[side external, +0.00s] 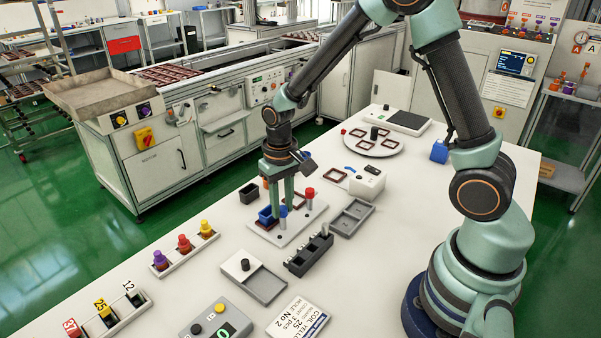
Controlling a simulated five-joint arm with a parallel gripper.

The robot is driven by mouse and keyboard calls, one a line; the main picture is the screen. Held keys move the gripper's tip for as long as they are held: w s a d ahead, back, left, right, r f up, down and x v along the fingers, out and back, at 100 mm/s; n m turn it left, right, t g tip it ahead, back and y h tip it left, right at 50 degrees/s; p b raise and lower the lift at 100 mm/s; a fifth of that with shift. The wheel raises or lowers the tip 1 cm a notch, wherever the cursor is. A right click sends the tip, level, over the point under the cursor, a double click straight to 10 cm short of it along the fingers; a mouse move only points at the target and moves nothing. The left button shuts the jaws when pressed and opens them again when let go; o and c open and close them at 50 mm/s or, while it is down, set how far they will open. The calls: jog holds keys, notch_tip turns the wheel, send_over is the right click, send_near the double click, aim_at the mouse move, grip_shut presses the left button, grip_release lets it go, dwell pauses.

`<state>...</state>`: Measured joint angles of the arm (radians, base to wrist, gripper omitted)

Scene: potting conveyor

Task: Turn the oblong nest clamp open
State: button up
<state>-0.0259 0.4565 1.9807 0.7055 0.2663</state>
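A light grey fixture plate (287,235) lies on the white table below my gripper. On it are a dark blue open box (267,216), a post with a blue cap (283,212) and a post with a red cap (310,193). Dark red frame-like parts lie near them, partly hidden. Which of these belongs to the oblong nest clamp I cannot tell. My gripper (279,203) points straight down over the plate, its two green fingers apart. The fingertips are close to the blue box and blue-capped post. Whether they touch or hold anything is not clear.
A black block with pegs (308,255) and a grey two-compartment tray (352,217) stand in front and right of the plate. A small dark box (249,194) is at its left. A round plate (374,142) is behind.

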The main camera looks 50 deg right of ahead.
aim_at(282, 208)
jog(key=o, duration=0.3)
jog(key=shift+o, duration=0.2)
notch_tip(282, 208, up, 12)
dwell(0.4)
jog(key=s+d+r+n+t, duration=0.1)
jog(key=s+r+t, duration=0.4)
jog(key=s, duration=0.5)
jog(key=shift+s+r+n+t, duration=0.2)
jog(key=shift+r+n+t, duration=0.1)
jog(key=shift+r+n, duration=0.75)
